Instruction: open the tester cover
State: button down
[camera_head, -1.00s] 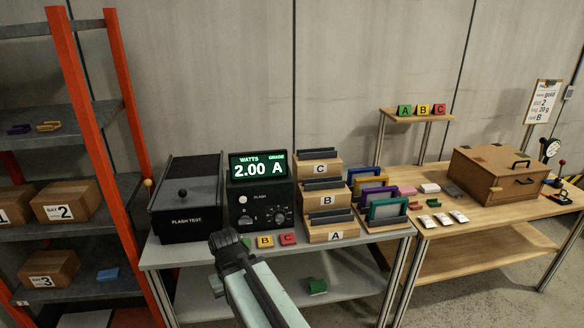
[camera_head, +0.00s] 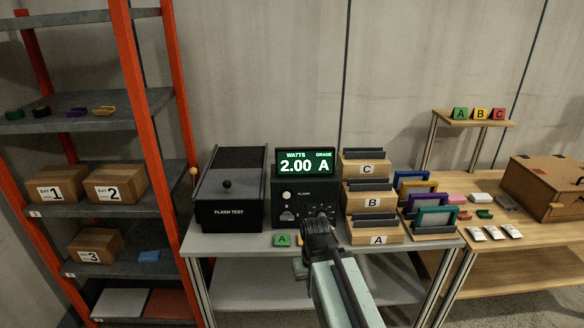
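The black flash tester (camera_head: 229,216) stands at the left end of the grey bench, labelled FLASH TEST on its front. Its dark cover (camera_head: 236,163) lies closed over the top, with a round black knob (camera_head: 227,184) near the front edge. My gripper (camera_head: 318,228) is to the right of the tester, apart from it, in front of the display unit (camera_head: 304,163). I see it from behind, and its fingers are too dark and small to tell open from shut. It hides part of the unit's lower panel and most of the coloured tiles.
The unit's screen reads 2.00 A. A green tile (camera_head: 282,240) lies on the bench front. Lettered wooden bins (camera_head: 372,203) and a rack of coloured panels (camera_head: 436,231) stand to the right. An orange-post shelf (camera_head: 181,130) rises close at the left. A wooden table (camera_head: 530,262) is at the right.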

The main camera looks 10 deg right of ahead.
aim_at(235, 184)
jog(key=u, duration=1.15)
jog(key=i, duration=0.5)
jog(key=u, duration=0.5)
